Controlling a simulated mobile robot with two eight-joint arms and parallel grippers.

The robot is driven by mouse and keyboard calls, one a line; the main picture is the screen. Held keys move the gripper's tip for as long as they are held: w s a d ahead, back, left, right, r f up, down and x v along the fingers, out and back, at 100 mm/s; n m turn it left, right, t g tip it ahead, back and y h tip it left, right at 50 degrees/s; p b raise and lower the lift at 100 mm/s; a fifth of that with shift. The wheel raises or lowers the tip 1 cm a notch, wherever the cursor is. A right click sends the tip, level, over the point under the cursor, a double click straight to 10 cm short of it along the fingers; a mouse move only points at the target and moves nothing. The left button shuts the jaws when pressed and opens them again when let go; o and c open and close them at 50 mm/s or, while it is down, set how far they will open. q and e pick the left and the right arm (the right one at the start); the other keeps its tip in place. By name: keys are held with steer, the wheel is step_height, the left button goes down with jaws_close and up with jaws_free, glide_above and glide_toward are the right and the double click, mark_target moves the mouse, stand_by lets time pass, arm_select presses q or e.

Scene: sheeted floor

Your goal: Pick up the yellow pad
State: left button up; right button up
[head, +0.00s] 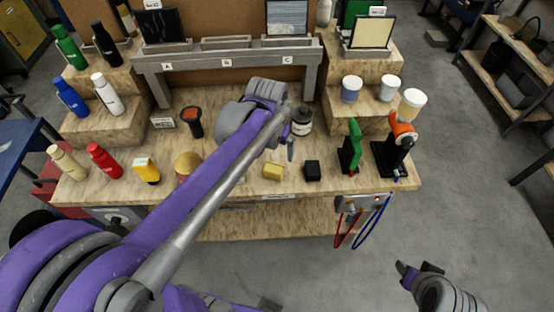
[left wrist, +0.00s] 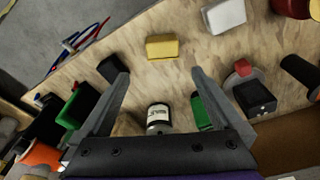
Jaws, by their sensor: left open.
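The yellow pad (head: 273,172) is a small block lying flat on the wooden bench top, near its front edge. It also shows in the left wrist view (left wrist: 162,46), beyond and between my fingertips. My left gripper (left wrist: 160,75) is open and empty, with its two fingers spread and apart from the pad. In the head view my left gripper (head: 290,150) is above and behind the pad, partly hidden by my arm. My right gripper (head: 418,270) is low at the right, off the bench; its jaw opening is unclear.
A black block (head: 312,170) lies right of the pad. A white block (left wrist: 224,15) shows in the left wrist view. A dark jar (head: 302,122) stands behind. Bottles (head: 104,158) stand left.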

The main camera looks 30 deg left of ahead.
arm_select(q)
steer(key=shift+w+a+f, duration=0.15)
steer(key=shift+f, duration=0.1)
glide_above(274, 168)
steer(key=f, duration=0.4)
steer(key=shift+s+f, duration=0.25)
steer(key=shift+s, duration=0.05)
steer(key=shift+w+f, duration=0.2)
steer(key=shift+f, duration=0.4)
step_height(274, 168, down, 4)
steer(key=shift+w+f+b, duration=0.15)
steer(key=shift+f+b, duration=0.1)
steer(key=shift+b, duration=0.1)
steer(key=c, duration=1.4)
steer(key=shift+r, duration=0.1)
steer(key=shift+c, duration=0.2)
steer(key=shift+r, duration=0.1)
